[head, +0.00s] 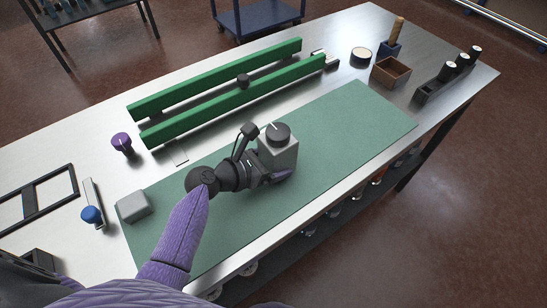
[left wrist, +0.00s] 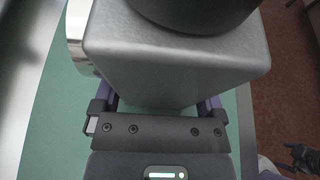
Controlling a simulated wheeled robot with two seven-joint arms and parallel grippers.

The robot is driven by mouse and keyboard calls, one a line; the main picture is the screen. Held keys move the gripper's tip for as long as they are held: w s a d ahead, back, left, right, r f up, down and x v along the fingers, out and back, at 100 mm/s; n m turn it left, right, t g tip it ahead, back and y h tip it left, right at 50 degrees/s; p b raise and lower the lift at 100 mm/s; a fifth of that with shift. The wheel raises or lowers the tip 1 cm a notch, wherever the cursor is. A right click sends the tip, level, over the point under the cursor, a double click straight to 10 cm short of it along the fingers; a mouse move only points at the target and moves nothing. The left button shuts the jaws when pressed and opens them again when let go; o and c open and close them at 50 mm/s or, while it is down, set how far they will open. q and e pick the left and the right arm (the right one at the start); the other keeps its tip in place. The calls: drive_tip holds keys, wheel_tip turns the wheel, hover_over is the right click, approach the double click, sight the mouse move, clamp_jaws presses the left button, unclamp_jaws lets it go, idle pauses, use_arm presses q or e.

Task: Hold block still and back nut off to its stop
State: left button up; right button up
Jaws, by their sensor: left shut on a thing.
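The grey block (head: 279,156) stands upright on the green mat (head: 345,125). A round black knob-like nut (head: 279,133) with a white mark sits on its top face. My left gripper (head: 272,172) is shut on the block, low on its sides. In the left wrist view the block (left wrist: 165,65) fills the space between the purple-padded fingers (left wrist: 163,105), with the nut's dark underside (left wrist: 195,12) above it. The mark's angle cannot be read in that view.
Two green rails (head: 215,80) with a dark knob lie behind the mat. A purple knob (head: 121,141), a blue-handled tool (head: 92,213) and a light grey block (head: 133,206) are at left. A brown box (head: 390,72) and black rack (head: 447,78) stand at right. The mat's right part is clear.

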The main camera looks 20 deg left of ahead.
use_arm(q)
drive_tip(key=shift+f, duration=0.4)
drive_tip(key=shift+f+b, duration=0.25)
drive_tip(key=shift+b, duration=0.05)
drive_tip(key=o, duration=1.2)
drive_tip(key=c, duration=1.2)
